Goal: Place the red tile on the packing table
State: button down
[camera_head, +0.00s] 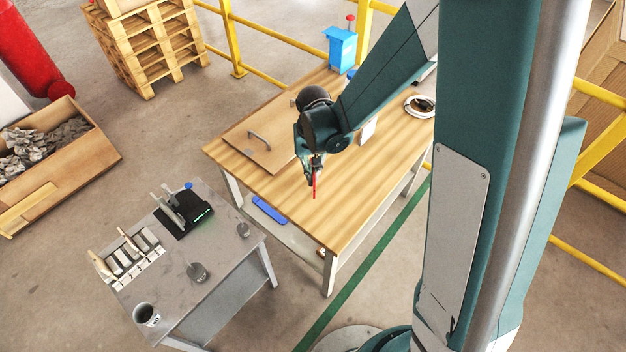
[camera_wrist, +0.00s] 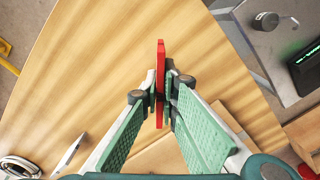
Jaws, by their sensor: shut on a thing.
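The red tile (camera_head: 314,187) hangs edge-down below my gripper (camera_head: 317,164), over the light wooden table (camera_head: 375,175). In the wrist view the red tile (camera_wrist: 160,60) shows nearly edge-on, pinched between the two fingertips of my gripper (camera_wrist: 161,92). The wooden table (camera_wrist: 95,60) fills most of that view beneath the tile. I cannot tell whether the tile's lower edge touches the tabletop.
On the wooden table are a board with handles (camera_head: 258,145), a white upright piece (camera_head: 368,131), a round dish (camera_head: 420,105) and a blue box (camera_head: 341,47). A grey table (camera_head: 215,235) with a black device (camera_head: 184,214) stands at front left. The wooden table's front part is clear.

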jog(key=shift+f+b, duration=0.35)
jog(key=shift+f, duration=1.25)
jog(key=shift+f, duration=0.2)
jog(key=c, duration=2.6)
grip_release()
jog(key=shift+r, duration=0.15)
jog(key=shift+r+p, duration=1.25)
jog(key=shift+r, duration=4.8)
